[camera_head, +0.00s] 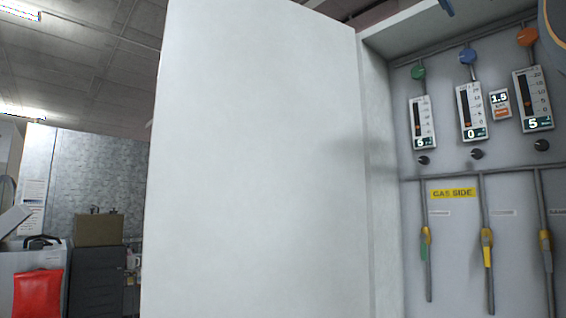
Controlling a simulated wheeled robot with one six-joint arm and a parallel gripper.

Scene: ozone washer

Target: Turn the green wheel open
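A small round green wheel (418,73) is at the upper left of the gauge panel, inside an open white cabinet. It sits on a grey pipe just above the left flow gauge (423,122). The gauge's lower display seems to read 5, but it is small. A blue wheel (467,57) and an orange wheel (527,37) are to its right, each above its own gauge. I cannot tell from its look whether the green wheel is open or closed. My gripper is not in view.
A large white door or side panel (255,160) fills the middle, left of the gauges. Below the yellow "GAS SIDE" label (453,194), several pipes carry yellow-bodied valves (487,238). Dark cabinets (97,282) and a red item (38,294) stand far left.

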